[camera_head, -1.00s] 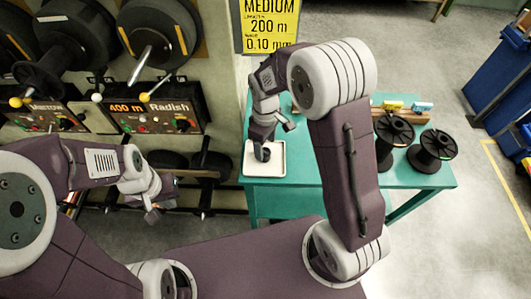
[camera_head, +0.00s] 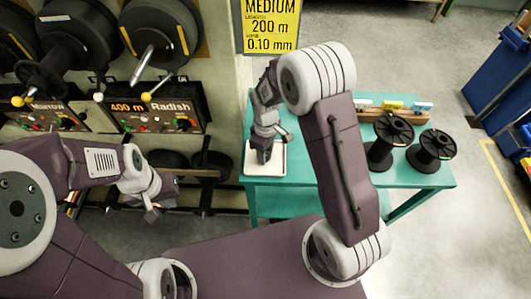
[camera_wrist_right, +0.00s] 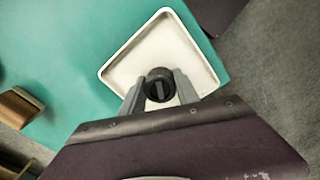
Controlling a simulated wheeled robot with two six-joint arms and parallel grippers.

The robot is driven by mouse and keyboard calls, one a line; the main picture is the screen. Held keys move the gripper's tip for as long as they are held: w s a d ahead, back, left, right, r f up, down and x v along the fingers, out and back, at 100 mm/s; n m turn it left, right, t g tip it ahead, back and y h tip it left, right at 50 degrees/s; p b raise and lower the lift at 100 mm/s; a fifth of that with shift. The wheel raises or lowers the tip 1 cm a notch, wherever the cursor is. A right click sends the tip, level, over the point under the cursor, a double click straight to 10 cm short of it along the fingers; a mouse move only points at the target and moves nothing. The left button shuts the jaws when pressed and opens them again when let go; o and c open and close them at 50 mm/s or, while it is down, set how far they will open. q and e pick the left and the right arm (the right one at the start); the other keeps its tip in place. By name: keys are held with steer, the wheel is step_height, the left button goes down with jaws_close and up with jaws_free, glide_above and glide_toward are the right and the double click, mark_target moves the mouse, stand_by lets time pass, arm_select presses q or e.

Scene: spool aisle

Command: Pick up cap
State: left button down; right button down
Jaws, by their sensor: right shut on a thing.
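The cap (camera_wrist_right: 159,86) is a small black round piece with a slotted top, in the right wrist view. My right gripper (camera_wrist_right: 158,92) is shut on it, one finger on each side. Below is a white square tray (camera_wrist_right: 135,52) on the teal table; I cannot tell whether the cap touches it. In the head view my right gripper (camera_head: 263,156) points down over the tray (camera_head: 280,170), and the cap is mostly hidden. My left gripper (camera_head: 153,212) hangs at the left, away from the table, too small to tell whether it is open.
The teal table (camera_head: 325,170) carries two black spools (camera_head: 390,138) at its right side and a wooden rack (camera_head: 368,115) with small coloured pieces at the back. A machine with large spools and knobs (camera_head: 160,112) stands at the left. A blue bin (camera_head: 497,75) is far right.

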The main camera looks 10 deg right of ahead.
steer(key=shift+r, duration=0.1)
steer(key=r, duration=0.4)
steer(key=shift+s+r, duration=0.2)
steer(key=shift+s, duration=0.1)
steer(key=s+d+r, duration=0.2)
steer(key=s+r, duration=0.4)
steer(key=s, duration=0.4)
steer(key=shift+s+d+r+b, duration=0.2)
steer(key=shift+s+d+b, duration=0.1)
steer(key=shift+s+b, duration=0.15)
